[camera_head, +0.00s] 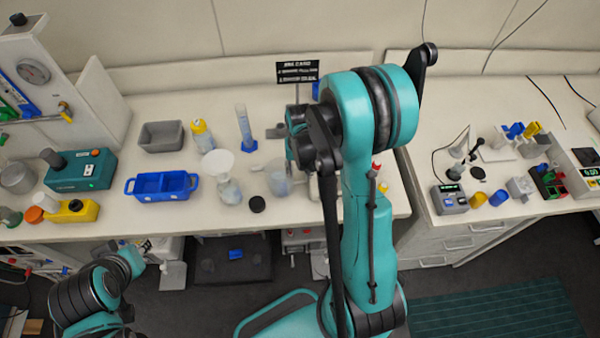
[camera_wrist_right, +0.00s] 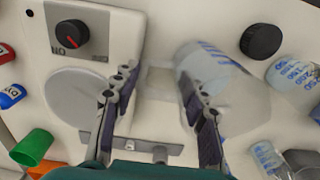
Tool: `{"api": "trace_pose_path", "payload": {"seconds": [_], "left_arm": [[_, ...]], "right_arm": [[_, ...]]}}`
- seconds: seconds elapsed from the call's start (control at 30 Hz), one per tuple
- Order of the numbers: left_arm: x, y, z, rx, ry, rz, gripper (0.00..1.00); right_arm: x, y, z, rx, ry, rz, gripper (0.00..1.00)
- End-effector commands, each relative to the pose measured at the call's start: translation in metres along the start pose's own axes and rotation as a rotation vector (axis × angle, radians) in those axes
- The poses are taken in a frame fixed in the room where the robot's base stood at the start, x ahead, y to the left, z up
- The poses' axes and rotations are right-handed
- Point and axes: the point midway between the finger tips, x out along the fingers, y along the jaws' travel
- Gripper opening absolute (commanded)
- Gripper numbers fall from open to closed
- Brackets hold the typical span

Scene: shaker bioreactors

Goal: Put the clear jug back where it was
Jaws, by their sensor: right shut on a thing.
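The clear jug (camera_head: 279,179) stands on or just above the left bench, left of my right arm in the head view; I cannot tell whether it touches the bench. In the right wrist view the clear jug (camera_wrist_right: 206,62) is translucent with blue marks, partly behind one finger. My right gripper (camera_wrist_right: 160,108) is shut on a pale translucent part between its fingers, which looks like the jug's handle. In the head view my right arm hides much of this gripper. My left arm shows at the lower left, but its gripper is out of view.
A white stirrer with a knob (camera_wrist_right: 68,33) lies close to the gripper. A gap separates the two benches.

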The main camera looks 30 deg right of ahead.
Motion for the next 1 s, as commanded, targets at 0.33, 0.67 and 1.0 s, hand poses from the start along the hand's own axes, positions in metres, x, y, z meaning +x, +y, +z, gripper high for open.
{"api": "trace_pose_path", "payload": {"seconds": [0.33,0.67,1.0], "left_arm": [[0.002,0.0,0.002,0.0,0.0,0.0,0.29],[0.003,0.0,0.002,0.0,0.0,0.0,0.29],[-0.005,0.0,-0.003,0.0,0.0,0.0,0.29]], "right_arm": [[0.004,0.0,0.0,0.0,0.0,0.0,0.0],[0.004,0.0,0.0,0.0,0.0,0.0,0.64],[-0.022,0.0,0.001,0.0,0.0,0.0,0.64]]}}
